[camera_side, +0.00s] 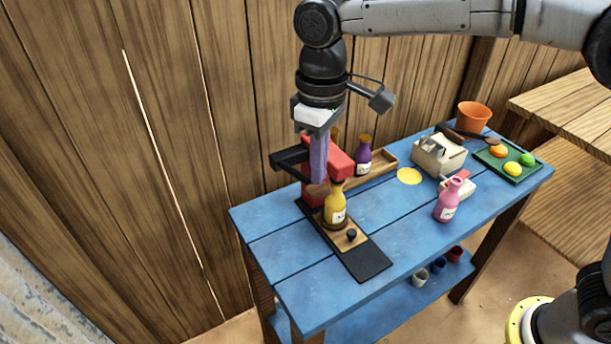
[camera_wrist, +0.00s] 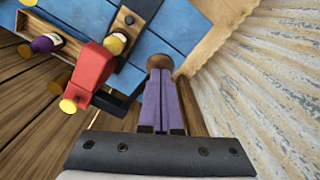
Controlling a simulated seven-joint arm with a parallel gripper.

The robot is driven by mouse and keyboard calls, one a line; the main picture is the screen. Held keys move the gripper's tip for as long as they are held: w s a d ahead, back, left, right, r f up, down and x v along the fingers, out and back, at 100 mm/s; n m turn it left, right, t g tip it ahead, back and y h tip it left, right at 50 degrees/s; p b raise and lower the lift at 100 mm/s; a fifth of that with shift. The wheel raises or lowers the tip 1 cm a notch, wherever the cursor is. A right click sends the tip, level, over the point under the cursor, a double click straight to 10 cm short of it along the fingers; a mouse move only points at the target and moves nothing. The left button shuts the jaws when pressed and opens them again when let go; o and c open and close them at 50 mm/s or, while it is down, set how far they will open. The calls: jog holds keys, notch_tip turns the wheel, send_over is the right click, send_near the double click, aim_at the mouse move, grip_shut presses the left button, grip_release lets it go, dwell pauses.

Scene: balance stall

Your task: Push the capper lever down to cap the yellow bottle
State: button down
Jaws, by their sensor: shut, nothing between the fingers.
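The capper has a red head (camera_side: 340,163), which also shows in the wrist view (camera_wrist: 92,72), above a black base plate (camera_side: 364,261). The yellow bottle (camera_side: 335,207) stands upright on its wooden slide, under the red head; its top is hidden. Part of it shows in the wrist view (camera_wrist: 116,43). The black lever (camera_side: 290,158) reaches out beside the head; a brown wooden knob (camera_side: 317,189) shows near it. My gripper (camera_side: 319,181), with purple fingers, is shut and empty. Its tips are at the knob, seemingly touching it, also in the wrist view (camera_wrist: 159,72).
A purple bottle (camera_side: 363,157) stands in a wooden tray (camera_side: 384,160) behind the capper. A pink bottle (camera_side: 447,200), a beige box (camera_side: 439,154), a green tray (camera_side: 527,172) of fruit and an orange pot (camera_side: 473,116) are to the right. The blue table's (camera_side: 285,250) front left is clear.

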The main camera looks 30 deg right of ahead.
aim_at(321, 189)
jog(key=shift+s+f, duration=0.2)
jog(key=shift+f, duration=1.55)
jog(key=shift+s+f, duration=0.15)
jog(key=shift+f, duration=1.55)
jog(key=shift+r, duration=0.1)
jog(key=shift+w+r, duration=0.15)
jog(key=shift+r, duration=1.55)
jog(key=shift+w+r, duration=0.15)
jog(key=shift+r, duration=1.5)
